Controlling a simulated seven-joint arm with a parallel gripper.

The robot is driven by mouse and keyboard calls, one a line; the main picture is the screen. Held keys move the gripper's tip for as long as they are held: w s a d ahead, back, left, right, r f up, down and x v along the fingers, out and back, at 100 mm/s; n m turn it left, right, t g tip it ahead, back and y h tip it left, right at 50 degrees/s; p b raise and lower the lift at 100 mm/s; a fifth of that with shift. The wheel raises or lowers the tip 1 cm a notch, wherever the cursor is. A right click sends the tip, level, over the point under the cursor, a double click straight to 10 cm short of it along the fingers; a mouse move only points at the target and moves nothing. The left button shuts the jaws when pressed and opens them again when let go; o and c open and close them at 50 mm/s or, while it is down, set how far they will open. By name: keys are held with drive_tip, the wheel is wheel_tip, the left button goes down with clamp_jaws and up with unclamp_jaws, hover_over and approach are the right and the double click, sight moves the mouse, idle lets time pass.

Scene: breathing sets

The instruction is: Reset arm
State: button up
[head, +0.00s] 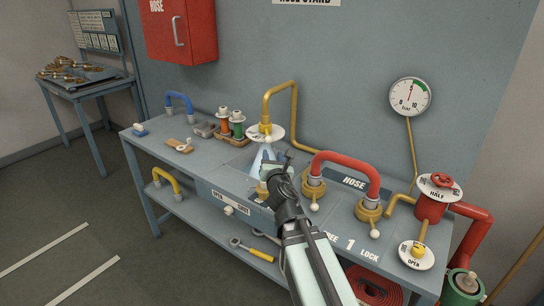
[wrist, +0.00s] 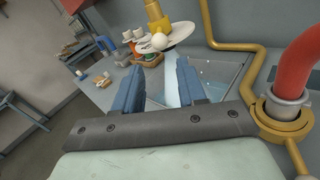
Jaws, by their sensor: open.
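In the head view my arm reaches up from the bottom over the middle of the grey bench (head: 160,146). There my gripper is partly hidden by my own wrist. It is over the bench just in front of the yellow pipe (head: 295,105) with a white disc (head: 276,134) at its lower end. That disc (wrist: 180,40) shows just beyond the fingertips in the wrist view. I cannot tell whether the gripper touches anything.
A red hose (head: 345,160) arches between two brass couplings right of my gripper. Further right are a red valve (head: 432,205) and a disc marked OPEN (head: 416,254). Green and orange bottles (head: 237,126) stand to the left. The bench's left end holds small items.

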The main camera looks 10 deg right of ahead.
drive_tip(key=w+a+f+m+g+y, duration=0.1)
drive_tip(key=a+f+m+g+y, duration=0.1)
drive_tip(key=a+f+m, duration=0.45)
drive_tip(key=w+a+f+m+g+y, duration=0.1)
drive_tip(key=w+a+f+m, duration=0.2)
drive_tip(key=a, duration=0.7)
drive_tip(key=s+f+m+g, duration=0.2)
drive_tip(key=f+m, duration=0.1)
drive_tip(key=f, duration=0.4)
drive_tip(key=s+f+m+g, duration=0.2)
drive_tip(key=s+f, duration=0.1)
drive_tip(key=f, duration=0.4)
drive_tip(key=s+d+f+m+g+h, duration=0.2)
drive_tip(key=s+d+f+m+g, duration=0.4)
drive_tip(key=s+f, duration=0.6)
drive_tip(key=s+d+f+m+g+h, duration=0.1)
drive_tip(key=s+d+f+m+g, duration=0.25)
drive_tip(key=s+d+f, duration=0.8)
drive_tip(key=s+d+f+m+g, duration=0.1)
drive_tip(key=s+f+m+g, duration=0.3)
drive_tip(key=s, duration=0.9)
drive_tip(key=s+d+f+m+g, duration=0.1)
drive_tip(key=s+f+m+g, duration=0.3)
drive_tip(key=s+f, duration=0.5)
drive_tip(key=s+m, duration=0.1)
drive_tip(key=s, duration=0.4)
drive_tip(key=shift+d+f+m+y, duration=0.25)
drive_tip(key=shift+d+m+y, duration=0.05)
drive_tip(key=shift+d, duration=0.05)
drive_tip(key=shift+o, duration=0.2)
